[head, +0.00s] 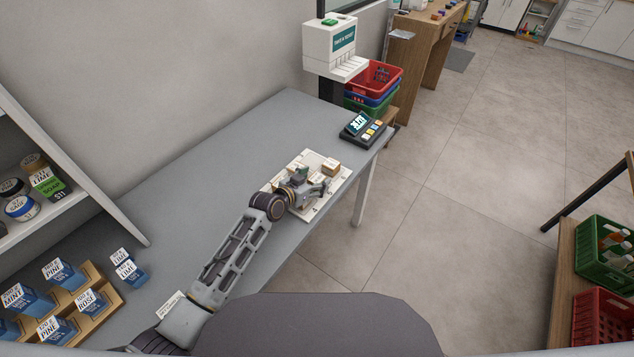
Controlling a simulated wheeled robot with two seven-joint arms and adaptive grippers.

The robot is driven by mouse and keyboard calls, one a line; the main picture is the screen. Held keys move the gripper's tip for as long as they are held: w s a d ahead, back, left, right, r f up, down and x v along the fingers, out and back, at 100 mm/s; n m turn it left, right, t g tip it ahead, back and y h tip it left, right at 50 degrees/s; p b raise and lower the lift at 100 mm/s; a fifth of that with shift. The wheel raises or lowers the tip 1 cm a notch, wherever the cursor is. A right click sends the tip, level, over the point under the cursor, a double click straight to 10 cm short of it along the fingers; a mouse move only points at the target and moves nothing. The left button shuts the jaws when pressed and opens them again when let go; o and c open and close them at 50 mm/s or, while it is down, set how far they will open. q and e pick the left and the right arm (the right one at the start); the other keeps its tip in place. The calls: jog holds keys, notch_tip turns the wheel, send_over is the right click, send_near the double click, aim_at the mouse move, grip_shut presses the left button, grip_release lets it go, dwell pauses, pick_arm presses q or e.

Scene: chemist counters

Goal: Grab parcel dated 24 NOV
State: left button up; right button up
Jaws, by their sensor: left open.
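Several small tan parcels with white labels sit on a pale tray (336,186) on the grey counter. One parcel (331,166) shows at the tray's far right part. The dates on the parcels are too small to read, so I cannot tell which is 24 NOV. My left gripper (318,188) is over the tray, close among the parcels, open. My arm and gripper hide part of the tray and some parcels. I cannot tell whether the fingers touch a parcel. My right gripper is out of view.
A card terminal (363,127) stands at the counter's far end, by a white ticket dispenser (331,46) and stacked baskets (374,78). Blue boxes (63,272) on a wooden stand are at lower left. Green (604,247) and red crates stand at right.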

pick_arm(q)
jog(key=shift+w+d+f, duration=0.1)
jog(key=shift+w+d, duration=0.05)
dwell(0.4)
jog(key=c, duration=1.1)
